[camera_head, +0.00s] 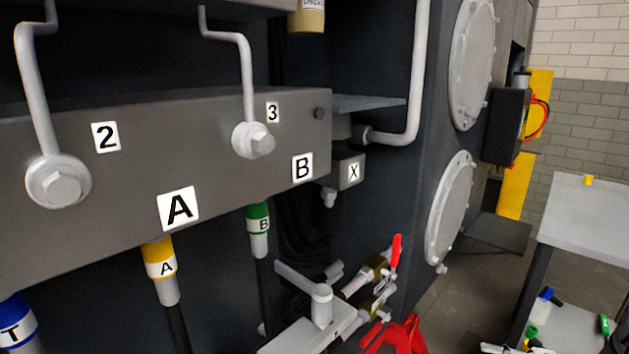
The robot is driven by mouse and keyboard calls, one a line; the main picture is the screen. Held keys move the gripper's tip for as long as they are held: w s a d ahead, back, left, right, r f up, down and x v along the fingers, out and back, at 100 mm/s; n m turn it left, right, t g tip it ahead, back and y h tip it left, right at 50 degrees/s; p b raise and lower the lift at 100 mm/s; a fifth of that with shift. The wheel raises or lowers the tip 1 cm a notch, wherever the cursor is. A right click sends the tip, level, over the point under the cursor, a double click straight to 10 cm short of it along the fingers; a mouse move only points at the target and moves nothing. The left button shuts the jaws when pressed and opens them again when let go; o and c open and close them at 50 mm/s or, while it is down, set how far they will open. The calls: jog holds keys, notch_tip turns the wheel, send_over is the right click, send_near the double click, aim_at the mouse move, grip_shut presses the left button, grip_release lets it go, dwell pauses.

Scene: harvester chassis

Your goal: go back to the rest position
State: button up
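My gripper cannot be made out in the head camera view, so its pose and what it may hold are not shown. A grey manifold block (225,112) with labels 2, 3, A and B fills the left. Below it, a yellow-collared hose end (160,262) marked A and a green-collared hose end (259,226) marked B meet its underside. A blue-collared hose end (17,325) marked T is at the lower left, partly cut off by the frame.
Metal pipes (417,70) run along the dark chassis. Fittings with a red lever (396,253) stick out low in the middle, above a red object (402,336). Round bolted covers (450,210) are on the chassis wall. A grey table (592,225) stands at right, with open floor before it.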

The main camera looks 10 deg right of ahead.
jog(key=w+a+r+n+g+h, duration=0.1)
jog(key=a+r+n+g, duration=0.4)
jog(key=r, duration=0.4)
jog(key=w+a+r+n+g+h, duration=0.1)
jog(key=w+a+r+n+g, duration=0.15)
jog(key=a+r+n, duration=0.45)
jog(key=s+a+r+n+g+h, duration=0.4)
jog(key=s+a+r+n, duration=0.2)
jog(key=a+r+n, duration=0.5)
jog(key=s+a+r+n+h, duration=0.3)
jog(key=s+a+r+n, duration=0.1)
jog(key=s, duration=0.3)
jog(key=s+a+r+n+h, duration=0.2)
jog(key=s+a+r+n, duration=0.15)
jog(key=s, duration=0.25)
jog(key=s+f+n+t+h, duration=0.3)
jog(key=s+n+h, duration=0.2)
jog(key=s+n, duration=0.7)
notch_tip(320, 180, up, 31)
jog(key=s+t+p, duration=0.1)
jog(key=t+p, duration=0.3)
jog(key=p, duration=2.5)
jog(key=shift+d, duration=0.3)
